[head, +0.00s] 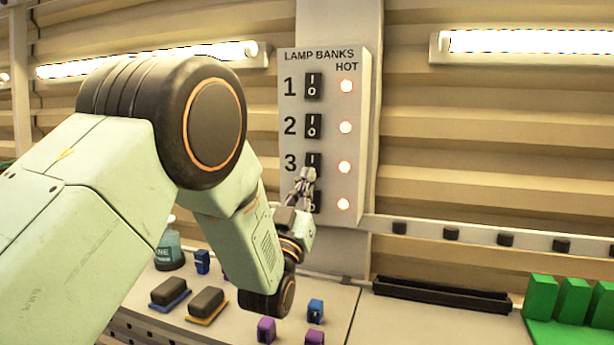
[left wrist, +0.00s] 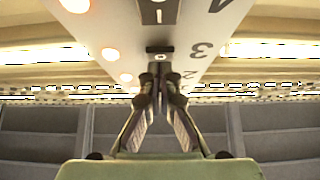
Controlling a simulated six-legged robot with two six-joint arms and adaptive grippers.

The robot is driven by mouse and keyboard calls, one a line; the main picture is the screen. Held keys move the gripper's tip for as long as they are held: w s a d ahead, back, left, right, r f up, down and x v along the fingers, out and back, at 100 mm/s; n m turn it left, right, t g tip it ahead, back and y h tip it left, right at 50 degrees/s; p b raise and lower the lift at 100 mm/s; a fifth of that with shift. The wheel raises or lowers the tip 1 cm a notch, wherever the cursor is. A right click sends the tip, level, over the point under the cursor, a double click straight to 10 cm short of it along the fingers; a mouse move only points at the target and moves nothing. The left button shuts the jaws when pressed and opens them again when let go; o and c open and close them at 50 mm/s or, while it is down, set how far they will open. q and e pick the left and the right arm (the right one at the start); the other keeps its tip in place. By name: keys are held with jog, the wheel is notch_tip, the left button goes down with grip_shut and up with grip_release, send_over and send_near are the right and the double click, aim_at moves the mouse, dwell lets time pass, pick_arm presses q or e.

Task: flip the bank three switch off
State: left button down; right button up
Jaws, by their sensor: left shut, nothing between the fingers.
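The lamp banks panel (head: 320,68) is a light grey upright board with numbered black rocker switches and a lit lamp beside each. The bank three switch (head: 313,159) shows its upper part; its lower part is hidden behind my left gripper (head: 304,172). The gripper is shut and empty, its fingertips right in front of that switch. In the left wrist view the panel appears upside down. There the switch's "O" end (left wrist: 160,56) shows just beyond the fingertips (left wrist: 158,76). I cannot tell whether they touch it, or which way the rocker is tilted. My right gripper is out of view.
The bank two switch (head: 313,125) is just above; the fourth switch (head: 317,202) is partly hidden behind my gripper. Below are a counter with blue and purple blocks, two dark pads (head: 206,303), a bottle (head: 169,248), a black tray (head: 440,295) and green blocks (head: 573,300).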

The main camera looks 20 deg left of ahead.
pick_arm(q)
jog(key=shift+w, duration=0.25)
jog(key=shift+a, duration=0.15)
jog(key=shift+s+a, duration=0.1)
jog(key=shift+f, duration=0.1)
jog(key=shift+w+d+f+b, duration=0.2)
jog(key=shift+w+b, duration=0.25)
jog(key=shift+b, duration=0.1)
jog(key=shift+s+a, duration=0.1)
jog(key=shift+a, duration=0.05)
